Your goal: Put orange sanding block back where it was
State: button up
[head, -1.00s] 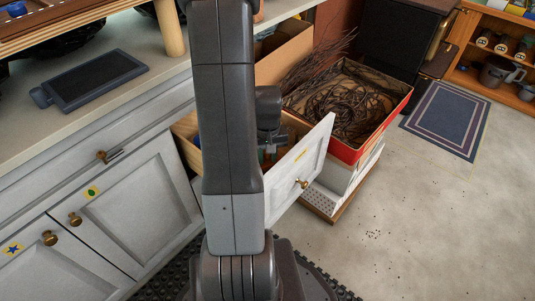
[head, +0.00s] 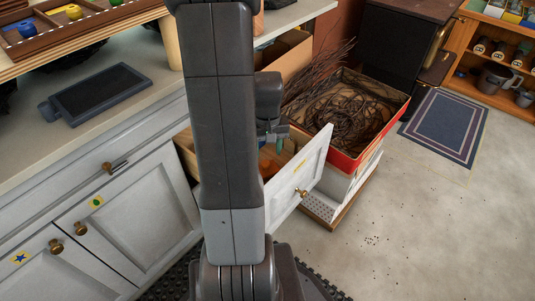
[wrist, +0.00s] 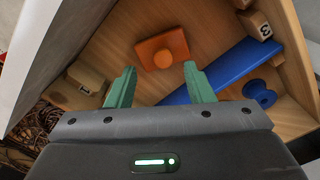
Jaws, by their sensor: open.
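The orange sanding block (wrist: 148,58), with a round knob on top, lies on the wooden floor of the open drawer (head: 313,172). In the head view a bit of orange (head: 270,161) shows inside the drawer, partly behind my arm. My gripper (wrist: 157,70) is open, with its two green fingers apart and nothing between them. In the wrist view the block lies just beyond the fingertips, apart from them. In the head view my gripper (head: 281,144) hangs over the drawer.
The drawer also holds a long blue piece (wrist: 230,72), a blue spool (wrist: 259,94), a numbered wooden block (wrist: 257,25) and another wooden block (wrist: 86,76). A red-sided box of twigs (head: 345,160) stands right behind the drawer. Open floor lies to the right.

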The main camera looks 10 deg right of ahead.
notch_tip(320, 180, up, 4)
jog(key=shift+r+p, duration=0.15)
jog(key=shift+p, duration=0.25)
dwell(1.0)
